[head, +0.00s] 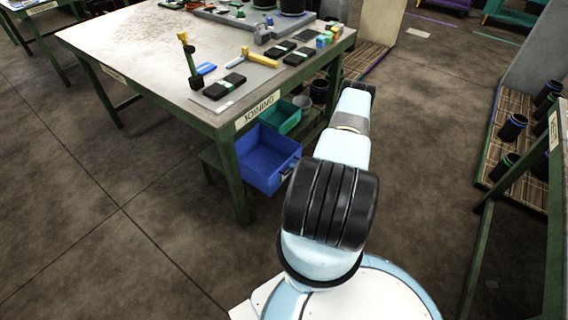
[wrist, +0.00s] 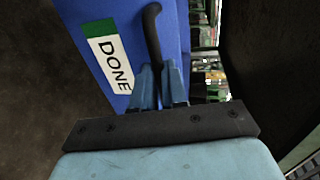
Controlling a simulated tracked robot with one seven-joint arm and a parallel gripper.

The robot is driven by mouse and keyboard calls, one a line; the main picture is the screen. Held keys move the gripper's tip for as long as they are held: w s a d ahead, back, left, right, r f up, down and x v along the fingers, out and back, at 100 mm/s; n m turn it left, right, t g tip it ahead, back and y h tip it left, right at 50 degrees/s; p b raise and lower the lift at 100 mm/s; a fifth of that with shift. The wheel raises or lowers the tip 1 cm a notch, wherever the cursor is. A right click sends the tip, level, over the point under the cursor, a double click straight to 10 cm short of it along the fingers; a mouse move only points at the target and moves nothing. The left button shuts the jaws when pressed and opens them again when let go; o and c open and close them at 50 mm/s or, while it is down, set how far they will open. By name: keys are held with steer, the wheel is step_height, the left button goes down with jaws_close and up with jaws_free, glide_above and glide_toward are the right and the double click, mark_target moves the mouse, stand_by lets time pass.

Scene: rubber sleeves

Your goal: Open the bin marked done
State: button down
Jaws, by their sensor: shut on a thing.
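The blue bin (head: 262,162) sits on the low shelf under the near end of the joining table and sticks out past the table edge. Its inside shows from above and looks empty. In the wrist view, the blue front (wrist: 125,14) carries a white and green label (wrist: 110,62) reading DONE and a black bar handle (wrist: 152,30). My gripper (wrist: 161,68) is shut on the lower end of the handle. In the head view my own arm hides the gripper, and the label cannot be seen.
A green bin (head: 279,117) stands beside the blue bin under the table (head: 130,48). On the tabletop lie black pads, a yellow-handled tool and small blocks. Racks with black sleeves (head: 513,127) stand at right. The floor at left (head: 100,180) is clear.

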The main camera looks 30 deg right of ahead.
steer(key=shift+s+d+f, duration=0.1)
steer(key=shift+s+d, duration=0.1)
steer(key=shift+s, duration=0.45)
steer(key=shift+s+d+f, duration=0.1)
steer(key=shift+s+d, duration=0.05)
steer(key=shift+s, duration=0.5)
steer(key=c, duration=1.2)
jaws_free()
steer(key=shift+w+r, duration=0.1)
steer(key=shift+o, duration=0.2)
steer(key=shift+d, duration=0.1)
steer(key=v, duration=1.3)
steer(key=shift+s, duration=0.4)
